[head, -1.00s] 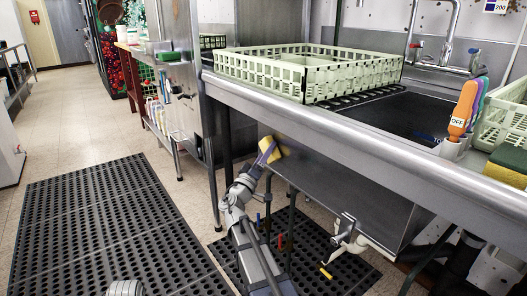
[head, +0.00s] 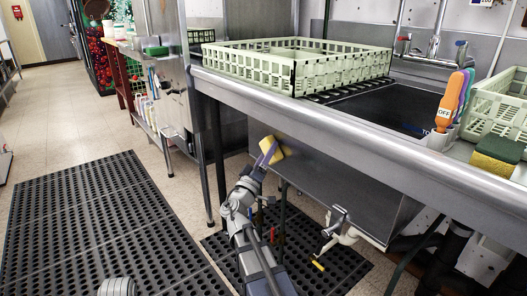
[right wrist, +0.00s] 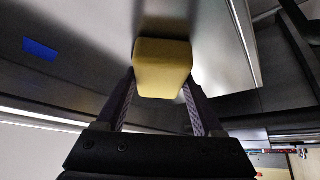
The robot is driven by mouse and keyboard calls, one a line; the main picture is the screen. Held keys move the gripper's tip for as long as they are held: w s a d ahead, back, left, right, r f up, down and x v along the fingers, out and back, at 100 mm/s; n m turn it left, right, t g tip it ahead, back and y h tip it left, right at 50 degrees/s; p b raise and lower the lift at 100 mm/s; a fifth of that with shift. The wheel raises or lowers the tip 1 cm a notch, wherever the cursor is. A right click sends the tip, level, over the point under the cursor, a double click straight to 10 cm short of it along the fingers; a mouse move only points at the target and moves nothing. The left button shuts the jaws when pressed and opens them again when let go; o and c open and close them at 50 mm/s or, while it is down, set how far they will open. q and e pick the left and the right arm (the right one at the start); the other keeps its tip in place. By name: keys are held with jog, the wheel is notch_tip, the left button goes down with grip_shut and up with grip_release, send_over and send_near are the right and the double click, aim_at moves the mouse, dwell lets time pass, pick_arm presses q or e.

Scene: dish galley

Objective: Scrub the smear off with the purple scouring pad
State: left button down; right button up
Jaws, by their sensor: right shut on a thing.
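My right gripper (head: 271,151) is shut on a yellow, sponge-like block (head: 284,147), below the counter's front edge and in front of the steel sink's side (head: 330,175). In the right wrist view the yellow block (right wrist: 163,67) sits between the two purplish fingers (right wrist: 161,100), its far end close to the steel; I cannot tell whether it touches. No purple face of the block shows. A flat blue patch (right wrist: 40,50) is on the steel at the left of that view. I cannot make out a smear. My left gripper is out of view.
A pale green rack (head: 290,75) stands on the counter (head: 300,108). At right are a holder with coloured handles (head: 455,100), a green-and-yellow sponge (head: 495,155) and another rack (head: 490,105). A tap and pipe (head: 338,222) hang below.

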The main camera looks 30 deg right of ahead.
aim_at(261, 148)
jog(key=shift+w, duration=1.9)
jog(key=shift+w+a, duration=0.2)
jog(key=shift+w, duration=1.75)
notch_tip(261, 148, up, 3)
jog(key=p, duration=0.2)
jog(key=shift+s+a+f+p, duration=0.1)
jog(key=shift+a+p, duration=0.05)
jog(key=shift+p, duration=0.25)
jog(key=shift+f, duration=0.1)
jog(key=shift+s, duration=0.1)
